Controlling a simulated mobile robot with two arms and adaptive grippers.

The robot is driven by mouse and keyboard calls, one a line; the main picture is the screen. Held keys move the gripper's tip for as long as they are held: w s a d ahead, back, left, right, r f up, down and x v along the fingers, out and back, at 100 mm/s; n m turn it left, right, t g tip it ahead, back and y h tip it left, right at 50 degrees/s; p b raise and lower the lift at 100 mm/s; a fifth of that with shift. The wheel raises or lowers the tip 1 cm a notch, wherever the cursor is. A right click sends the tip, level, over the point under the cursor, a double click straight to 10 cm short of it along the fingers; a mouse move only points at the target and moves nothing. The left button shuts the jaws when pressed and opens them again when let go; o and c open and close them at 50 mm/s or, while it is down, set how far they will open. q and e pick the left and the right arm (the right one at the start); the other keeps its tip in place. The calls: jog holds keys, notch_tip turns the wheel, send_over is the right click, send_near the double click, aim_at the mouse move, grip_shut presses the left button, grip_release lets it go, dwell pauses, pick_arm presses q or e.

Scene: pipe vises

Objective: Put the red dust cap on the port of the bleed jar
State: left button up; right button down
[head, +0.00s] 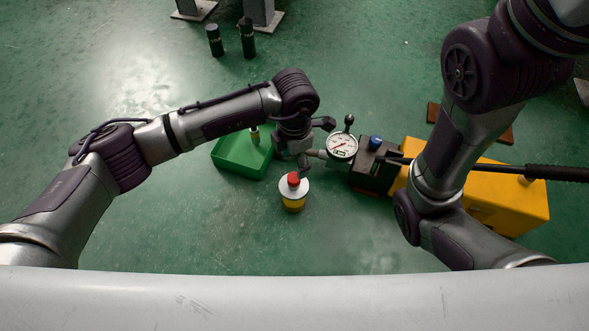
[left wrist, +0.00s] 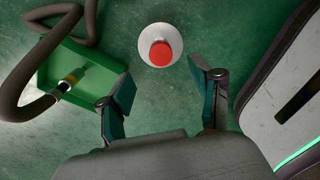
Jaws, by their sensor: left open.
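The bleed jar (head: 293,203) stands upright on the green floor, with a white top and a yellow lower part. The red dust cap (head: 293,179) is on top of the jar, over the white lid; I cannot tell how firmly it is seated on the port. In the left wrist view the red cap (left wrist: 161,54) shows from above on the round white lid (left wrist: 147,35). My left gripper (head: 313,164) is open and empty just behind the jar in the head view. In the left wrist view its fingers (left wrist: 163,88) are apart, with the jar beyond them. My right gripper is out of view.
A green tray (head: 232,158) with a hose fitting (head: 255,133) lies left of the gripper. A gauge (head: 342,146), a dark block (head: 372,178) and a yellow tank (head: 512,207) with a black handle (head: 555,173) stand right. The floor in front of the jar is clear.

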pick_arm(q)
notch_tip(320, 180, up, 4)
jog(key=shift+f, duration=0.1)
dwell(0.6)
